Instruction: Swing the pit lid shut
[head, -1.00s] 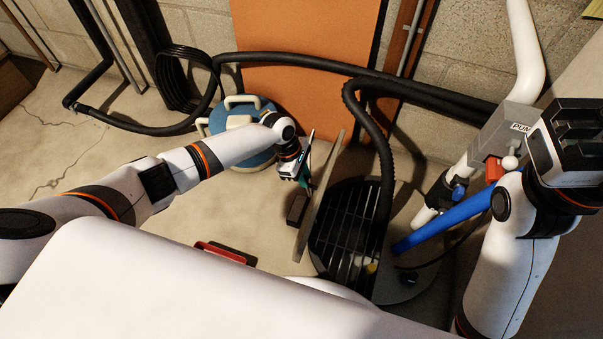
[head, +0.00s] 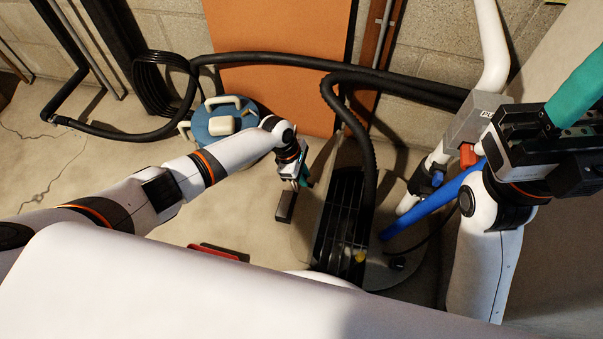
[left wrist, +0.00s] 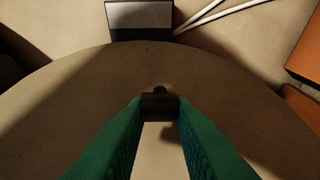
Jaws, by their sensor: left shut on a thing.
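The pit lid (head: 305,225) is a tan-grey round panel. It stands tilted on the left side of the pit, leaning over the left strip of the dark slatted grating (head: 343,215). In the left wrist view the lid (left wrist: 70,100) fills the middle as a broad disc with a curved far edge. My left gripper (head: 302,182) is on the lid's left face. In the left wrist view its green fingers (left wrist: 160,118) are shut on a small black knob (left wrist: 160,104) on the lid. My right gripper (head: 578,92) is at the upper right, away from the lid; its fingertips are cut off.
A black ribbed hose (head: 350,110) runs down into the pit's far side. A blue pipe (head: 425,212) and grey pump box (head: 475,120) stand to the right. A blue tank (head: 225,122) is behind my left arm. A dark block (head: 285,206) and a red item (head: 215,252) lie left.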

